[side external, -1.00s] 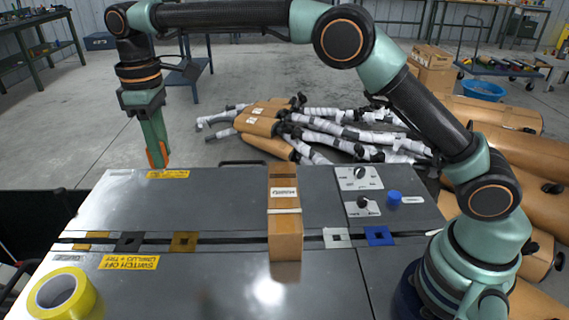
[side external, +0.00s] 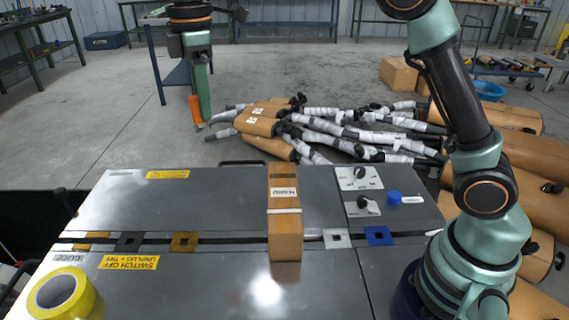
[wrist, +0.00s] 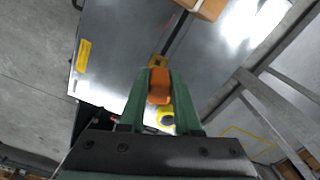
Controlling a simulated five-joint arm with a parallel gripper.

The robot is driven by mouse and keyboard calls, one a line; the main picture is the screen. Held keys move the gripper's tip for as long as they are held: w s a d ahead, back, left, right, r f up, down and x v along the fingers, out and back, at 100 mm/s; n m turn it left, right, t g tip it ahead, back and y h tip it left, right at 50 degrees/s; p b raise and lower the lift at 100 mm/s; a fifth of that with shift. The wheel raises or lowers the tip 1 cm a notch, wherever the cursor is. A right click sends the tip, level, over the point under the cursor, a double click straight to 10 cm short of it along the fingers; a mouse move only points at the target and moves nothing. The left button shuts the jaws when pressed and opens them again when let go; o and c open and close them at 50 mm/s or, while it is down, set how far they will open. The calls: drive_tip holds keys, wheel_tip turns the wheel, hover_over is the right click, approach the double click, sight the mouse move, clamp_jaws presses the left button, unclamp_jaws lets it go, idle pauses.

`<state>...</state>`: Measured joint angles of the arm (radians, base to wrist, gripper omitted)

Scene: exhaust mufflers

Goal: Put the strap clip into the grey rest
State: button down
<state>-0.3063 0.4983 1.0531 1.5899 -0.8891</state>
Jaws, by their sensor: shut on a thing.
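The orange strap clip (side external: 196,112) is held between the green fingers of my gripper (side external: 201,121), raised high beyond the bench's far left part in the side view. In the wrist view the clip (wrist: 160,88) sits between the two fingertips of my gripper (wrist: 159,73), which are shut on it. The light grey rest (side external: 328,232), a square plate with a dark square hole, lies on the bench's cross strip, right of the cardboard box. The clip is far to its left and well above it. I cannot make out the grey rest in the wrist view.
A blue rest (side external: 369,232), an ochre rest (side external: 174,242) and a black rest (side external: 119,242) share the strip. Switch plates, a blue knob (side external: 394,197) and yellow tape (side external: 85,296) also occupy the bench.

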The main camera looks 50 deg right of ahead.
drive_tip(key=s+d+f+n, duration=0.2)
drive_tip(key=s+d+n, duration=0.55)
drive_tip(key=s, duration=0.25)
drive_tip(key=s+d+f+n, duration=0.2)
drive_tip(key=s+d+n, duration=0.4)
drive_tip(key=s+d, duration=0.4)
wheel_tip(320, 180, down, 18)
drive_tip(key=a, duration=0.1)
drive_tip(key=shift+s+r, duration=0.2)
drive_tip(key=shift+s, duration=0.1)
drive_tip(key=shift+f, duration=2.9)
drive_tip(key=shift+a+f, duration=0.1)
drive_tip(key=shift+f, duration=0.3)
drive_tip(key=c, duration=0.5)
unclamp_jaws()
